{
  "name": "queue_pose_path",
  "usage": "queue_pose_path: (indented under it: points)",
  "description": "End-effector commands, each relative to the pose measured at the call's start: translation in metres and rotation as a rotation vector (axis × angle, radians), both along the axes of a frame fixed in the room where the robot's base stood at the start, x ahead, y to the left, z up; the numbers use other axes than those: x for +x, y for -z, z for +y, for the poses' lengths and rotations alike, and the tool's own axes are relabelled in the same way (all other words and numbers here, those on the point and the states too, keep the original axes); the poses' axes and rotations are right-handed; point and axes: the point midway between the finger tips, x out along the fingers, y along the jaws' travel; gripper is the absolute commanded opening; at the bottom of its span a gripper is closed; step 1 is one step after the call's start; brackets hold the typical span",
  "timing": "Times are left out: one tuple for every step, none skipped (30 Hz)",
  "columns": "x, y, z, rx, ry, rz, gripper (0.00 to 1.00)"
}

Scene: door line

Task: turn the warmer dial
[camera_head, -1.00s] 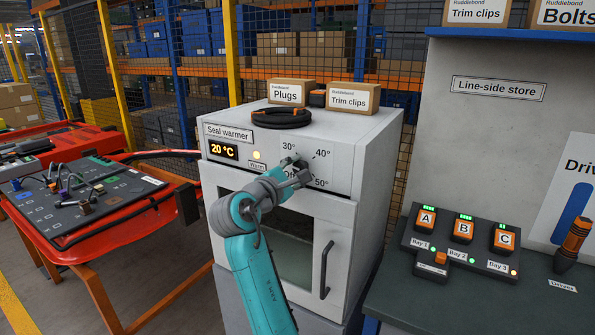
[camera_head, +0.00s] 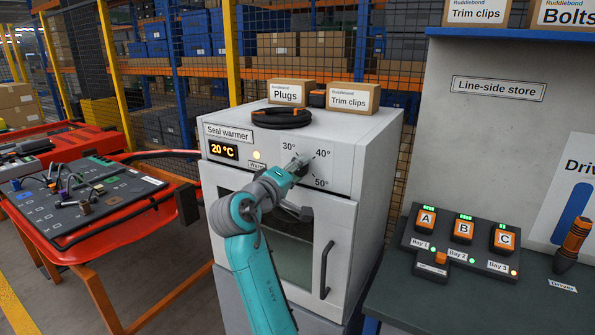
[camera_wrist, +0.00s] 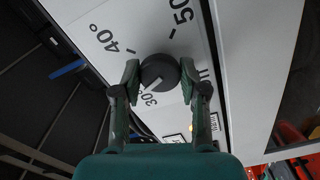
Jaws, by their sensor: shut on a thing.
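The seal warmer (camera_head: 338,215) is a white cabinet with a dial scale on its upper front. Its display (camera_head: 223,151) reads 20 °C and a small lamp (camera_head: 256,155) glows beside it. The dark round dial (camera_wrist: 160,71) shows in the wrist view between my two fingertips, its white pointer line toward the 30° mark. My gripper (camera_wrist: 159,78) is shut on the dial, one finger on each side. In the head view my gripper (camera_head: 299,164) reaches the panel and mostly hides the dial. The 30°, 40° and 50° marks are visible there; Off is hidden.
A dark hose coil (camera_head: 281,118) and boxes of Plugs (camera_head: 286,93) and Trim clips (camera_head: 348,99) lie on the warmer. The door handle (camera_head: 326,270) sticks out below. A red bench (camera_head: 112,216) stands left, a button console (camera_head: 459,246) right.

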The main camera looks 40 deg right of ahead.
Motion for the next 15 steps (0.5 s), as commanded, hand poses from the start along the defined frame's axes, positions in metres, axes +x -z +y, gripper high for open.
queue_pose_path:
  points:
    - [-0.0002,0.0015,0.0,0.016,0.001,-0.038,0.08]
    - [-0.0002,0.0015,0.0,0.026,0.001,-0.064,0.08]
    - [-0.0003,0.0015,0.0,0.039,0.001,-0.1,0.08]
    - [-0.0003,0.0016,0.0,0.049,0.001,-0.127,0.08]
    - [-0.0003,0.0016,0.0,0.058,0.001,-0.153,0.08]
    - [-0.0003,0.0016,0.0,0.072,0.002,-0.189,0.08]
    - [-0.0002,0.0017,0.0,0.081,0.002,-0.215,0.08]
    - [-0.0002,0.0017,0.0,0.091,0.002,-0.242,0.08]
    - [-0.0003,0.0017,0.0,0.104,0.002,-0.277,0.08]
    - [-0.0003,0.0018,0.0,0.114,0.002,-0.304,0.08]
    - [-0.0003,0.0018,0.0,0.124,0.002,-0.332,0.08]
    - [-0.0003,0.0019,0.0,0.136,0.002,-0.366,0.08]
    - [-0.0003,0.0019,0.0,0.146,0.002,-0.394,0.08]
    - [-0.0003,0.0019,0.0,0.156,0.002,-0.421,0.08]
    - [-0.0003,0.002,0.0,0.169,0.002,-0.456,0.08]
